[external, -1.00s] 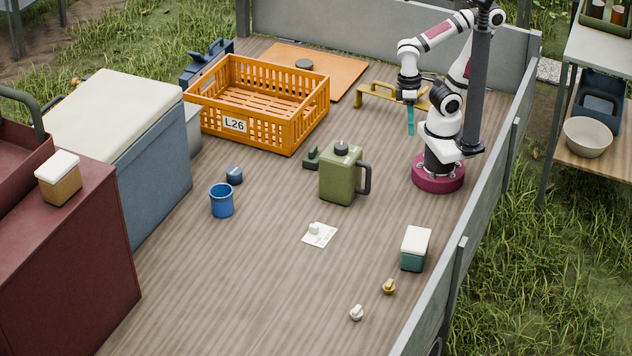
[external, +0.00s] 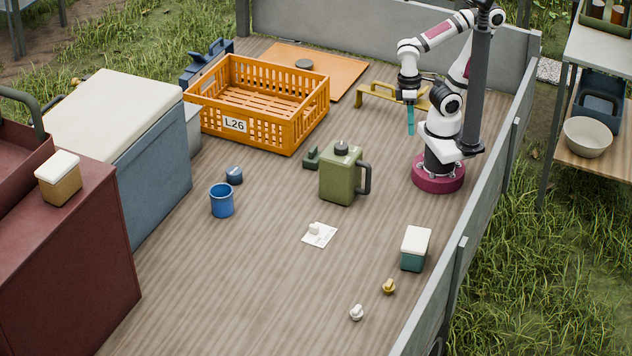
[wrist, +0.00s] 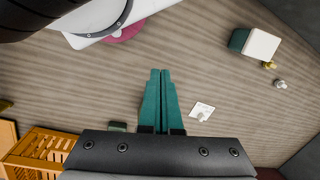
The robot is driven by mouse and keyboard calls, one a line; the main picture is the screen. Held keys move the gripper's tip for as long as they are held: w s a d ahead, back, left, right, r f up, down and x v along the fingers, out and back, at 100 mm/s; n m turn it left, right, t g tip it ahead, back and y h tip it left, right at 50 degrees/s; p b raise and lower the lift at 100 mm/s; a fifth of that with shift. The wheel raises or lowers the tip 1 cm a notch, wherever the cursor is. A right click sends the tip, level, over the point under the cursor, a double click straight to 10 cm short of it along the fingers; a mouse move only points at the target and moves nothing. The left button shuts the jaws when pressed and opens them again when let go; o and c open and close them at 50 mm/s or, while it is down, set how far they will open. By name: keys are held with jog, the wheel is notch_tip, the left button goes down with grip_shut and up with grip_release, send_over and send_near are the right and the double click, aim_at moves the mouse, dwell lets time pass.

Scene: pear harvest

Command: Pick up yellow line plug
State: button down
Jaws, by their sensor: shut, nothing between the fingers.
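The yellow line plug (external: 389,287) lies on the wooden deck near the right side wall, at the lower right of the external view. In the wrist view it is a small yellow piece (wrist: 269,65) partly behind the white-topped box. A similar white plug (external: 357,312) lies a little nearer the camera; it also shows in the wrist view (wrist: 280,84). My gripper (external: 411,132) hangs above the deck beside my base, far from the plug. Its teal fingers (wrist: 160,72) are together with nothing between them.
A teal box with a white lid (external: 415,249) stands just behind the yellow plug. The green jerrycan (external: 342,178), a white card (external: 320,235), a blue cup (external: 222,200) and the orange crate (external: 290,127) stand farther left. The deck's front middle is clear.

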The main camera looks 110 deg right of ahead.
aim_at(389, 287)
dwell(0.4)
jog(key=shift+c, duration=2.3)
grip_release()
jog(key=w+a+f+m+g+y, duration=0.4)
jog(key=w+a+y, duration=0.5)
jog(key=w+a, duration=0.7)
jog(key=w+a+f+m+t+y, duration=0.1)
jog(key=a+f+m, duration=0.1)
jog(key=f, duration=0.2)
jog(key=w+a+f+m+t, duration=0.1)
jog(key=w+a+f+m, duration=0.1)
jog(key=f, duration=0.3)
jog(key=w+a+f+m+t+y, duration=0.1)
jog(key=w+a+f+m, duration=0.1)
jog(key=f, duration=0.3)
jog(key=shift+w+a+m+y, duration=0.2)
jog(key=shift+a+m+y, duration=0.1)
jog(key=shift+a+m, duration=0.5)
jog(key=x, duration=0.8)
jog(key=w+x, duration=0.1)
jog(key=x, duration=0.3)
jog(key=shift+w+a+r, duration=0.1)
jog(key=shift+a, duration=0.15)
jog(key=shift+c, duration=0.3)
